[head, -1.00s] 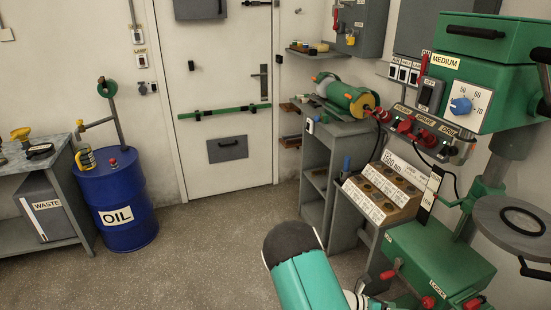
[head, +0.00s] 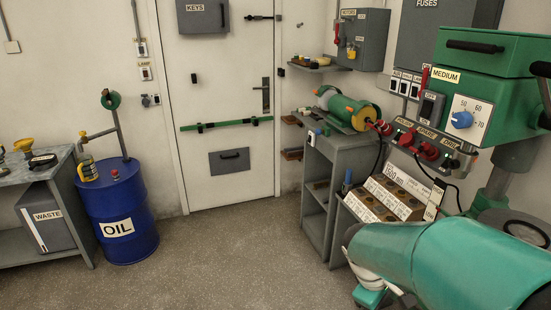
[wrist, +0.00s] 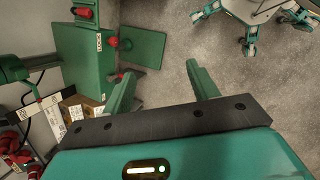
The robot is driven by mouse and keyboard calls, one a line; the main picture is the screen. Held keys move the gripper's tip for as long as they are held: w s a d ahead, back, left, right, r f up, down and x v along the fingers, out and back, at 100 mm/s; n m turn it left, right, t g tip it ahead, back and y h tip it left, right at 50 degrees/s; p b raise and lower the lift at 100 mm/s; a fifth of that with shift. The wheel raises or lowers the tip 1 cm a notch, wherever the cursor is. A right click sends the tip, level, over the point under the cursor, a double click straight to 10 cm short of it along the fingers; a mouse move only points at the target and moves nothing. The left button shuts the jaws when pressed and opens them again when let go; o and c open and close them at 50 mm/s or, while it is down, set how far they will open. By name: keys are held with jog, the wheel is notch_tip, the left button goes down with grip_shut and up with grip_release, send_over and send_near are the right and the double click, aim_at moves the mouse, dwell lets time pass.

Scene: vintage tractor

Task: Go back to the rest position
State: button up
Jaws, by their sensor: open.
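My gripper (wrist: 161,68) shows in the wrist view with its two green fingers spread apart and nothing between them. My teal arm fills the lower right of the head view, in front of the green drilling machine (head: 490,62). The gripper's fingers cannot be made out in the head view. My own legs show at the top right of the wrist view, apart from the fingers.
The machine's green base (wrist: 85,58) lies left of my fingers in the wrist view. A bit rack (head: 388,198) and grey cabinet (head: 335,170) stand behind my arm. A blue oil drum (head: 118,215) stands left. The middle floor (head: 235,250) is clear.

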jog(key=s+a+r+m+t+y, duration=0.4)
jog(key=s+a+r+m, duration=0.4)
jog(key=r, duration=0.5)
jog(key=shift+s+a+t+y, duration=0.2)
jog(key=shift+s+t+y, duration=0.1)
jog(key=shift+s+t, duration=0.65)
